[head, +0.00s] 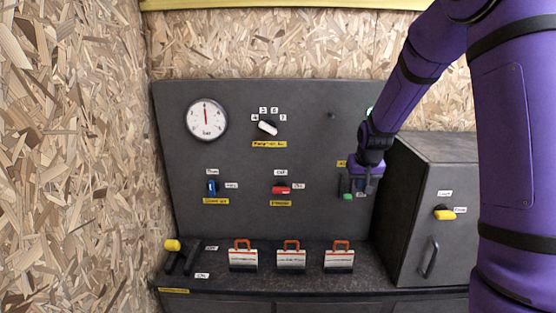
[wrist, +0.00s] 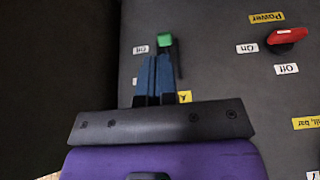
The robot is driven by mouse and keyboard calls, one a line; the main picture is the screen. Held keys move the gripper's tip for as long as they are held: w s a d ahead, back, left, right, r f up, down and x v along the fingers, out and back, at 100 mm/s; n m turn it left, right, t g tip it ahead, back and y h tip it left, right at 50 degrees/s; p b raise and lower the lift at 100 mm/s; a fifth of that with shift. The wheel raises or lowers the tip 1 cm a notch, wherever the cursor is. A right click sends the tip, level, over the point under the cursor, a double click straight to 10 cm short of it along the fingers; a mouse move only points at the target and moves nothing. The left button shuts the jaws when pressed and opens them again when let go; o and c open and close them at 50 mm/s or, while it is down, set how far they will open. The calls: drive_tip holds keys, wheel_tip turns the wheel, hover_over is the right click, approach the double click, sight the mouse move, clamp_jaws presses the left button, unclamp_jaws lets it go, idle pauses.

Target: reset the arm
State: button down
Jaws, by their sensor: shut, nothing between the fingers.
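My arm, purple with black bands, reaches from the upper right of the head view down to the grey panel (head: 250,150). My gripper (head: 358,190) is at the panel's right side, next to the grey cabinet. In the wrist view my gripper (wrist: 154,60) has its two blue fingers together, with nothing between them. A green-tipped switch (wrist: 164,40) is just beyond the fingertips; I cannot tell whether they touch. The green tip (head: 348,197) also shows in the head view, partly hidden by my gripper.
The panel has a dial gauge (head: 207,119), a white rotary knob (head: 268,127), a blue switch (head: 212,187) and a red switch (head: 281,189). A yellow-knobbed lever (head: 172,245) and three orange-handled blocks (head: 291,257) are on the ledge. The cabinet (head: 428,200) is close to my gripper's right.

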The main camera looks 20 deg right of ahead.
drive_tip(key=s+a+r+n, duration=0.1)
drive_tip(key=s+a+r, duration=0.3)
drive_tip(key=s+r, duration=0.4)
drive_tip(key=s+a+r+n, duration=0.1)
drive_tip(key=s+a+r, duration=0.3)
drive_tip(key=s+r, duration=0.3)
drive_tip(key=s+a+r, duration=0.2)
drive_tip(key=s, duration=0.7)
drive_tip(key=s+a+r+n+t+y, duration=0.1)
drive_tip(key=s+a, duration=0.1)
drive_tip(key=s, duration=0.8)
drive_tip(key=shift+a+r, duration=0.25)
drive_tip(key=shift+r, duration=0.15)
